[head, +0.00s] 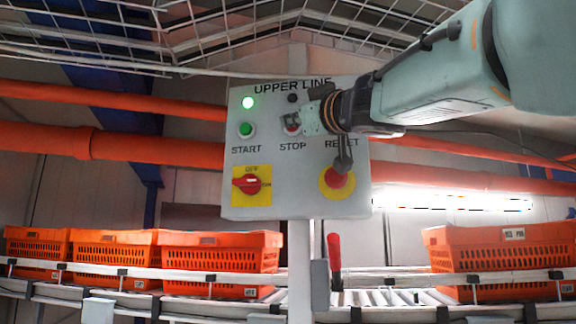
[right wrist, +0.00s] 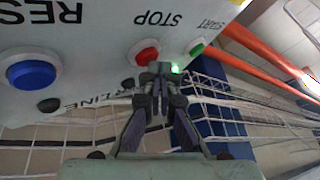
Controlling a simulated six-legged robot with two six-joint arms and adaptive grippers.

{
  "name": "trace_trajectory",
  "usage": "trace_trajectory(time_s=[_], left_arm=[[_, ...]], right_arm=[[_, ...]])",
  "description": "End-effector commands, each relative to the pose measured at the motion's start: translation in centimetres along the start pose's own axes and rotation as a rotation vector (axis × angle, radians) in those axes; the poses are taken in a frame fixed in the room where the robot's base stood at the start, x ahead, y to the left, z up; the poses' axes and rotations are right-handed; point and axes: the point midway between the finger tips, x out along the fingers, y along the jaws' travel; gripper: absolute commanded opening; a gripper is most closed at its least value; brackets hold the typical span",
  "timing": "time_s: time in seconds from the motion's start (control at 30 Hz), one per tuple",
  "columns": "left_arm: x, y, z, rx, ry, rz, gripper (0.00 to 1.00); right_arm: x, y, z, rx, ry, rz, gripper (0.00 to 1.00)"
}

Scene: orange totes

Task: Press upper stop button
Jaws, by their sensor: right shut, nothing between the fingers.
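The grey control panel (head: 300,205) labelled UPPER LINE faces me. Its red STOP button (head: 291,131) is partly covered by my right gripper (head: 292,122) in the head view. In the right wrist view the panel appears upside down, and the red button (right wrist: 147,56) sits just beyond the fingertips of my right gripper (right wrist: 160,70). The gripper is shut and empty, its tips close to the button; I cannot tell whether they touch. The green START button (head: 246,130) is to the left. The blue RESET button (right wrist: 31,74) is hidden in the head view. My left gripper is not in view.
A lit green lamp (head: 248,102) and a dark lamp (head: 292,98) sit above the buttons. Below are a red selector (head: 248,183) on yellow and a red mushroom button (head: 338,181). Orange totes (head: 222,262) stand on the conveyor (head: 380,298) near a red lever (head: 334,250).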

Motion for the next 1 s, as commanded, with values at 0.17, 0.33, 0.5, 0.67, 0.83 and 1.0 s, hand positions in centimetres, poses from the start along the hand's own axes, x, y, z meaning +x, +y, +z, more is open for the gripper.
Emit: trace_trajectory(time_s=[0.17,0.33,0.5,0.67,0.83,1.0], left_arm=[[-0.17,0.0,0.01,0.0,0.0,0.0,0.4],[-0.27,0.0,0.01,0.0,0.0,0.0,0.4],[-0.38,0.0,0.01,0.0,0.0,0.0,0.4],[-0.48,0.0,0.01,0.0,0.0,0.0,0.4],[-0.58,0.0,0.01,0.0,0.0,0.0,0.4],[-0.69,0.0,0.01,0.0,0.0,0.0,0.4]], right_arm=[[0.14,0.14,0.03,0.001,0.001,0.0,0.0],[0.26,0.23,0.12,0.001,0.001,0.0,0.0],[0.38,0.32,0.19,0.0,0.001,0.0,0.0],[0.5,0.4,0.28,0.0,0.001,0.0,0.0],[0.62,0.48,0.39,0.0,0.0,0.0,0.0],[0.74,0.58,0.49,0.001,0.0,0.0,0.0]])
